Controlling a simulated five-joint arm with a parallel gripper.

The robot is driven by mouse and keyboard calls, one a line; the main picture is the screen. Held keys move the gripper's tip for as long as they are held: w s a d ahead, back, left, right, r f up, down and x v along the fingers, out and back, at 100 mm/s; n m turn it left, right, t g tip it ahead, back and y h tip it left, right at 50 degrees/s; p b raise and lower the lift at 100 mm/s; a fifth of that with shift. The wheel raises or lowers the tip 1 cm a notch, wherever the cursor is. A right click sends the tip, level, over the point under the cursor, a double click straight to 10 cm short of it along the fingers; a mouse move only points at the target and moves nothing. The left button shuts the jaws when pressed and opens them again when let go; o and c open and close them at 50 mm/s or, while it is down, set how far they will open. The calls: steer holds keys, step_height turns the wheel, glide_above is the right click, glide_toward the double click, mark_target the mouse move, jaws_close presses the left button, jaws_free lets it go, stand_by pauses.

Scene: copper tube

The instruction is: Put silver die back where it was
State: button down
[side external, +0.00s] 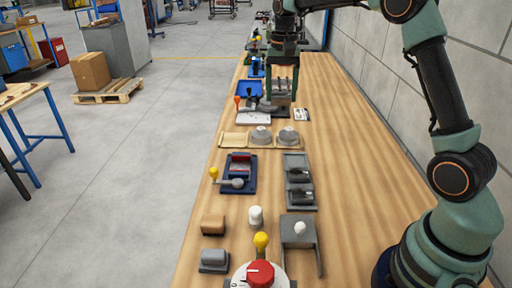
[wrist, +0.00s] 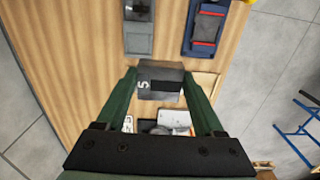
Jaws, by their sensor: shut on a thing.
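My gripper (wrist: 159,90) is shut on a dark grey, silver-looking block, the silver die (wrist: 160,76). It carries a white "5" and a black patch in the wrist view. In the side external view my gripper (side external: 281,95) is over the far part of the bench, with the grey die (side external: 280,86) between its green fingers, seemingly above the surface. A wooden rack (side external: 247,147) lies nearer the camera, with two round grey pieces on its middle and right places. Its left place looks bare. Part of pale wood (wrist: 206,82) shows beside the right finger in the wrist view.
A white-based device with an orange knob (side external: 253,118) and a blue tray (side external: 249,88) are by my gripper. A blue fixture (side external: 239,172) and a grey two-part holder (side external: 300,181) stand nearer. The bench's left edge is close; the wall is right.

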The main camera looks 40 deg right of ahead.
glide_above(295, 162)
steer(key=f, duration=0.1)
step_height(295, 162, down, 20)
steer(key=shift+s+r, duration=0.1)
steer(key=shift+r, duration=0.1)
stand_by(0.3)
steer(key=shift+f, duration=0.1)
jaws_free()
steer(key=shift+f, duration=0.1)
